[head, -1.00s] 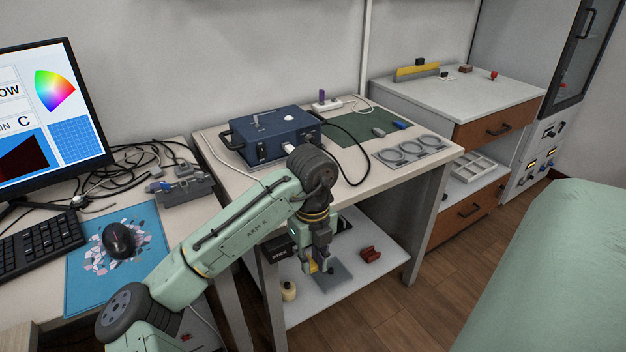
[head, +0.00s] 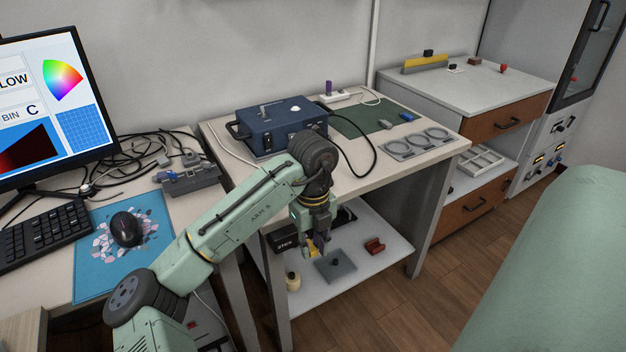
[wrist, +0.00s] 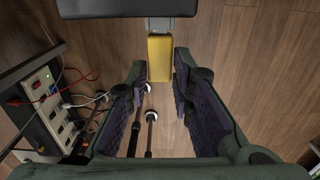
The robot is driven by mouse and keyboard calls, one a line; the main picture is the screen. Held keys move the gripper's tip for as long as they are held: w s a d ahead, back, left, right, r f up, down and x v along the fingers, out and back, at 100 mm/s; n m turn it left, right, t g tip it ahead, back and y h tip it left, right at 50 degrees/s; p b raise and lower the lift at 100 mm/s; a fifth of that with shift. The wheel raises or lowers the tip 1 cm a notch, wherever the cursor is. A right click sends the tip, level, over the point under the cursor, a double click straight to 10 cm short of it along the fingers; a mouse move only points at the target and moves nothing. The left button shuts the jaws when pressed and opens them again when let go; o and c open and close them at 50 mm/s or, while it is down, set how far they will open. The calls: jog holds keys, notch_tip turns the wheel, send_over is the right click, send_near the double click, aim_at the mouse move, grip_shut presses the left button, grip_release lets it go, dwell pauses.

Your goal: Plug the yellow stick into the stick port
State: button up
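My gripper (head: 315,246) is low in front of the table, over its lower shelf. In the wrist view, its fingers (wrist: 160,72) are closed around the yellow stick (wrist: 159,58), which also shows small at the fingertips in the head view (head: 312,250). A grey end (wrist: 158,23) of the stick points toward a dark box edge (wrist: 100,9) at the top of the wrist view. I cannot tell whether the end touches or enters it. A black box with white lettering (head: 285,242) stands on the shelf beside my gripper; its port face is hidden.
A grey plate with a dark knob (head: 336,265), a red block (head: 374,246) and a cream bottle (head: 293,282) are on the lower shelf (head: 385,268). A table leg (head: 432,225) stands right. A power strip with cables (wrist: 48,110) shows at left in the wrist view.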

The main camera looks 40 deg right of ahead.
jog(key=o, duration=0.4)
notch_tip(320, 180, up, 12)
dwell(0.6)
